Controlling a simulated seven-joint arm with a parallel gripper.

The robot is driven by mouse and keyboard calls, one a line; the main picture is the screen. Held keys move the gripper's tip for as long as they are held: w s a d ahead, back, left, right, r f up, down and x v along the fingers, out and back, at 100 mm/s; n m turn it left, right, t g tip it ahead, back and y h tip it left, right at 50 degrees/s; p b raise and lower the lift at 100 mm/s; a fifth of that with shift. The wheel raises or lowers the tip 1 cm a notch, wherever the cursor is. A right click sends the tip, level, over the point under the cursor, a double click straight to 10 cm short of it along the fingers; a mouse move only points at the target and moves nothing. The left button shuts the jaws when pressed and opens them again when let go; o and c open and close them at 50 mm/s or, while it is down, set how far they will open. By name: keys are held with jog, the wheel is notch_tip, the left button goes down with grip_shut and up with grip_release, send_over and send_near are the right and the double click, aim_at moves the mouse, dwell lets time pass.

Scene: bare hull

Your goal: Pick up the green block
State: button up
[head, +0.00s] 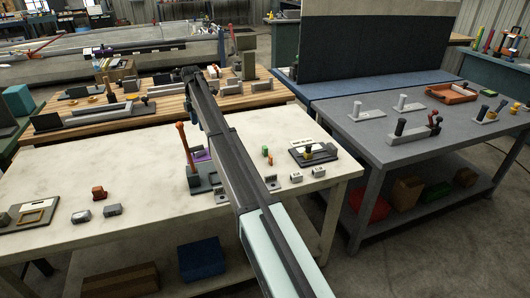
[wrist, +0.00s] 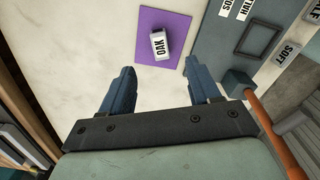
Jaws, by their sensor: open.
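A small green block (head: 265,151) stands on the pale workbench, to the right of my arm in the head view. It does not show in the wrist view. My gripper (wrist: 160,82) is open, its two blue fingers apart with nothing between them. It is over the bench near a purple mat (wrist: 163,38), which also shows partly behind my arm in the head view (head: 203,155). A white block marked OAK (wrist: 159,45) lies on that mat, beyond the fingertips.
A grey fixture (wrist: 248,58) with an upright orange-red handle (head: 184,137) stands close to my gripper. A small orange-red block (head: 270,160) is beside the green block. A dark tray (head: 313,153) lies to their right. The bench's left middle is mostly clear.

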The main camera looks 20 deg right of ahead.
jog(key=s+d+m, duration=0.2)
jog(key=d, duration=1.5)
jog(key=m, duration=0.2)
send_near(265, 147)
notch_tip(265, 147, down, 11)
jog(key=shift+f, duration=0.1)
jog(key=shift+c, duration=0.3)
jog(key=c, duration=1)
